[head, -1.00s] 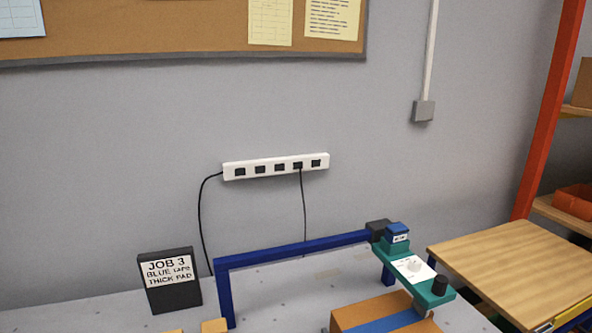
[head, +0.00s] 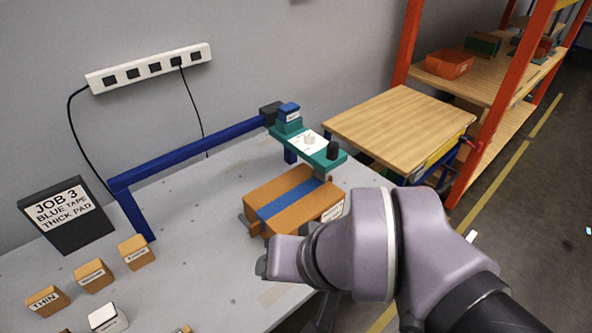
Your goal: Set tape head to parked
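The tape head (head: 308,143) is a teal bar on the right end of a blue gantry frame (head: 190,150). It carries a white dial plate with a pale knob (head: 310,139), a blue labelled block (head: 289,112) and a black knob (head: 333,150) at its near end. The dial's markings are too small to read. Below the near end stands an orange-brown box (head: 268,195) with a blue strip across its top. My arm's grey links fill the lower right, in front of the box's near side. I cannot make out my gripper's fingers.
A black sign (head: 66,216) reads "JOB 3 BLUE TAPE THICK PAD". Several small labelled blocks (head: 137,252) stand on the grey table at lower left. A wooden-topped stand (head: 400,125) and orange-framed shelves (head: 497,95) are at right. The table between sign and box is mostly clear.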

